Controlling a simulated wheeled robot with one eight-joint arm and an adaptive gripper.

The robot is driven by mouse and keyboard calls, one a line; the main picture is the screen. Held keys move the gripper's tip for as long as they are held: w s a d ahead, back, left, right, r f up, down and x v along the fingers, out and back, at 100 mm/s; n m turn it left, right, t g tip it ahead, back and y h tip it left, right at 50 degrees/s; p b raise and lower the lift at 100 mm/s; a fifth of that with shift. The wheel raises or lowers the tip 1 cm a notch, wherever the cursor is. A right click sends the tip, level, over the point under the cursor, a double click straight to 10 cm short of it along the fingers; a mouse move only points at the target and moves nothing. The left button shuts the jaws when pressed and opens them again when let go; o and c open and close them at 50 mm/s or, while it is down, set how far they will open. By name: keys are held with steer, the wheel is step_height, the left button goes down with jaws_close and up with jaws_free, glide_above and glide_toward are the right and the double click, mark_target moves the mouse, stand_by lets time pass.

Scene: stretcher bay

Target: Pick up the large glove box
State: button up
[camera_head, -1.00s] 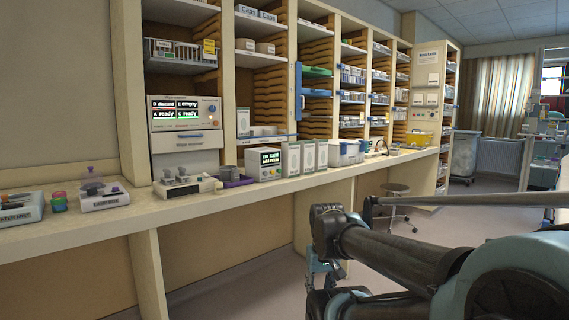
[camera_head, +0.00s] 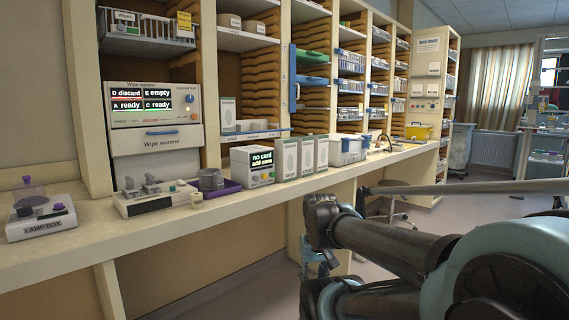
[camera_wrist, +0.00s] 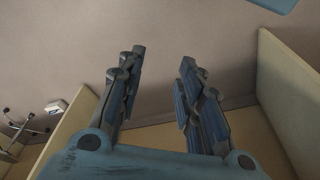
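Three upright pale glove-type boxes stand side by side on the counter in the head view: a front left box (camera_head: 285,160), a middle box (camera_head: 306,156) and a right box (camera_head: 321,153). Each has a grey-green oval panel. My gripper (camera_wrist: 160,62) is open and empty in the wrist view, over bare floor between cream panels. In the head view its fingers are partly hidden behind my arm, below the counter front. It is apart from the boxes.
A "no card" unit (camera_head: 252,166) stands just left of the boxes, and a blue-white bin (camera_head: 348,149) to their right. A wipe warmer (camera_head: 155,115) and shelves back the counter (camera_head: 225,207). A stool (camera_head: 390,190) stands beyond my arm.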

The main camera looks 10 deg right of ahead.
steer(key=o, duration=0.4)
steer(key=shift+s+r, duration=0.1)
steer(key=shift+r, duration=0.05)
steer(key=o, duration=0.5)
steer(key=shift+s+a+r, duration=0.15)
steer(key=shift+r, duration=0.15)
steer(key=o, duration=0.4)
steer(key=w+a+r+n+y, duration=0.1)
steer(key=w+r, duration=0.1)
steer(key=w, duration=0.1)
steer(key=w+a+r+t+y, duration=0.1)
steer(key=w+a+r, duration=0.1)
steer(key=w, duration=0.2)
steer(key=w+a+r+n+y, duration=0.1)
steer(key=w+a+r+y, duration=0.1)
steer(key=w+r, duration=0.1)
steer(key=shift+w+n, duration=0.15)
steer(key=shift+n, duration=0.15)
steer(key=n+t+y, duration=0.4)
steer(key=t+y, duration=0.3)
steer(key=t, duration=0.4)
glide_toward(290, 152)
steer(key=x, duration=0.7)
steer(key=shift+w+a+r, duration=0.1)
steer(key=shift+w+a, duration=0.2)
steer(key=shift+r+x, duration=0.2)
steer(key=shift+x, duration=2.35)
